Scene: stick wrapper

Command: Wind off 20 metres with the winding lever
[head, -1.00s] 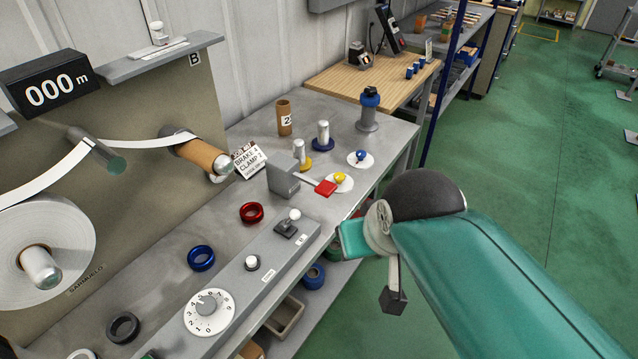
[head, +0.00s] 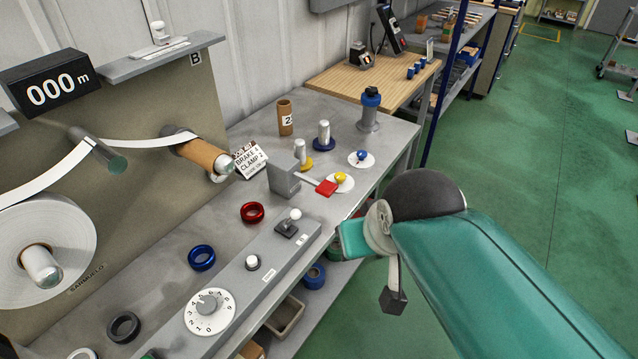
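The length display (head: 50,90) reads 000 m. A white strip runs from the big roll (head: 75,225) over a guide roller (head: 108,158) to a brown core (head: 197,153) on a spindle. A short lever with a white ball knob (head: 295,215) stands on the front control panel. A red-handled lever (head: 326,188) sticks out of a grey box. No readable label shows which is the winding lever. My arm's end, with a small dark block (head: 393,300), hangs right of the bench, apart from both levers. I cannot make out gripper fingers or anything held.
The panel (head: 262,290) also has a white button (head: 253,262) and a numbered dial (head: 210,312). Red (head: 252,212), blue (head: 201,257) and black (head: 124,328) rings lie on the bench. Yellow (head: 341,178) and blue (head: 361,156) knobs stand farther back. Green floor at right is open.

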